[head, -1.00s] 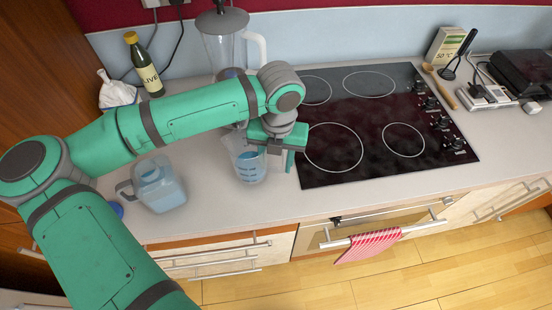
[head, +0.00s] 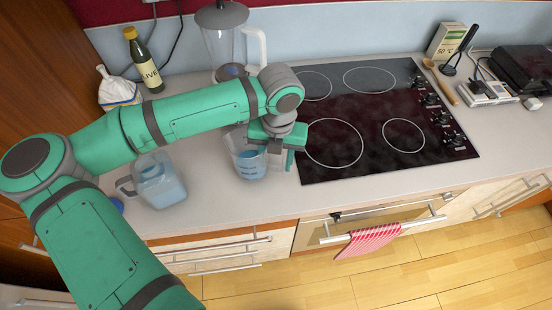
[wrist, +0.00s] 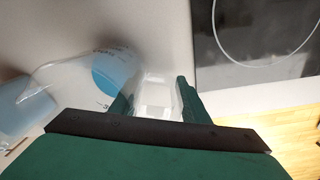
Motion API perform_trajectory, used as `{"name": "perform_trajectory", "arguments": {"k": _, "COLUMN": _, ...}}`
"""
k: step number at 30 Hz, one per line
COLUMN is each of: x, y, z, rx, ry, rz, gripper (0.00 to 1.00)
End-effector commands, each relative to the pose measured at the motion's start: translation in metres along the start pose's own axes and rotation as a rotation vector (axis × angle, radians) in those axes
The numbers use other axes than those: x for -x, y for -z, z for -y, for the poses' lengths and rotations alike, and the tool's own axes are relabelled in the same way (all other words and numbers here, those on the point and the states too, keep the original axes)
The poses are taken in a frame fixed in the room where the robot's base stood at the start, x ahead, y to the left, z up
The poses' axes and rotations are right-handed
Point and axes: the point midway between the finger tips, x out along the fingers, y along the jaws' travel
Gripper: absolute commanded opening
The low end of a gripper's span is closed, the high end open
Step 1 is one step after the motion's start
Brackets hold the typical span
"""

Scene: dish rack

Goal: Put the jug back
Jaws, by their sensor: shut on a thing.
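A clear measuring jug (head: 246,160) with blue markings stands on the worktop just left of the hob, and looks upright. My gripper (head: 275,150) is at its right side, shut on its clear handle. In the wrist view, the handle is between my gripper's fingers (wrist: 155,97), and the jug's body with a blue patch (wrist: 113,72) lies to the left. My wrist and gripper hide part of the jug's rim and handle in the head view.
A translucent bluish pitcher (head: 160,188) with a handle stands to the left. A blender (head: 222,45), an oil bottle (head: 146,65) and a white bag (head: 117,90) stand at the back. The black hob (head: 370,125) is to the right. Bare worktop (head: 225,205) lies in front of the jug.

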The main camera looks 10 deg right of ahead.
Motion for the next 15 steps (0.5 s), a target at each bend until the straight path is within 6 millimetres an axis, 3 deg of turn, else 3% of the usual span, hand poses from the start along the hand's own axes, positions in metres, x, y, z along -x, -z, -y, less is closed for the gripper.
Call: {"name": "perform_trajectory", "arguments": {"k": 15, "x": -0.0043, "y": -0.0002, "z": 0.0000, "rx": 0.000, "ry": -0.001, "rz": 0.001, "gripper": 0.00}}
